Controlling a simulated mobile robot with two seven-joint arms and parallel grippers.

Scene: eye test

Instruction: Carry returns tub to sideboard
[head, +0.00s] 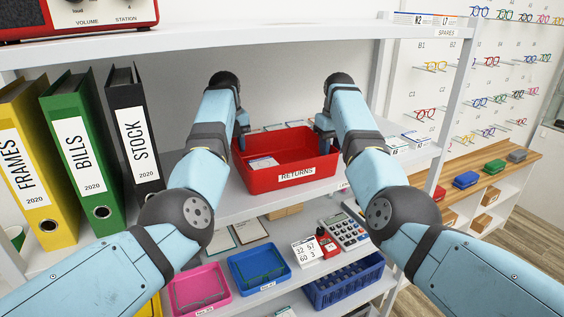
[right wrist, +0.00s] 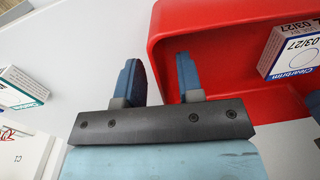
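The red returns tub (head: 306,183), labelled RETURNS, sits on the middle shelf between my two arms. A small white and blue box (head: 262,162) lies in it; the right wrist view shows a white and blue box (right wrist: 294,48) inside too. My right gripper (head: 324,124) is at the tub's right side. In the right wrist view its fingers (right wrist: 158,62) are apart, one outside the red wall and one inside, with gaps to the wall. My left gripper (head: 242,124) is at the tub's left side; its fingers are mostly hidden. The wood-topped sideboard (head: 484,192) stands at the right.
Blue (head: 466,180), green (head: 494,166) and grey (head: 517,156) trays stand on the sideboard, with bare wood between. Binders (head: 75,160) stand left on the tub's shelf. Small boxes (head: 398,143) lie right of the tub. An upper shelf (head: 260,38) overhangs. A post (head: 450,100) stands between tub and sideboard.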

